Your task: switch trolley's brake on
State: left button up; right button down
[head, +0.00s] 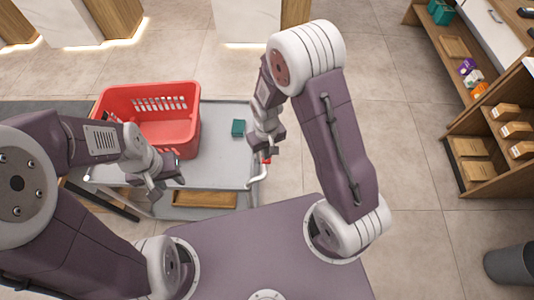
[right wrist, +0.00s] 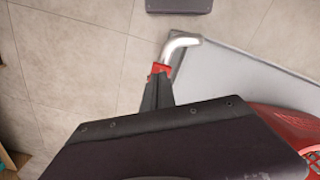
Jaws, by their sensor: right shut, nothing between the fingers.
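The trolley (head: 222,165) has a grey top and stands in front of me. At its right edge is a bent metal handle (head: 258,181) with a small red part (head: 266,160), which I take for the brake lever. In the right wrist view the red part (right wrist: 160,68) sits at the end of the bent tube (right wrist: 181,44). My right gripper (head: 267,153) is shut and empty, its dark fingertips (right wrist: 158,82) at the red part; whether they touch it I cannot tell. My left gripper (head: 160,186) hangs open and empty over the trolley's near left side.
A wooden piece (head: 205,199) shows at the trolley's near side. Shelves with boxes (head: 475,160) and a grey bin (head: 512,264) stand right. The floor between is clear.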

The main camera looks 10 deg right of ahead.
jog(key=shift+f+b, duration=0.75)
jog(key=shift+f, duration=0.25)
dwell(0.3)
notch_tip(320, 180, up, 7)
jog(key=p, duration=0.6)
jog(key=shift+r+p, duration=0.1)
jog(key=shift+p, duration=0.25)
jog(key=w+d+r+m+t+b, duration=0.2)
jog(key=w+d+r, duration=0.15)
jog(key=r, duration=0.35)
jog(key=s+d+r, duration=0.1)
jog(key=s+d, duration=0.1)
jog(key=s, duration=0.4)
jog(key=s+d+r+m, duration=0.1)
jog(key=s, duration=0.4)
jog(key=shift+s+d+r+g, duration=0.3)
jog(key=shift+s+d+g, duration=0.05)
jog(key=shift+d+g, duration=0.05)
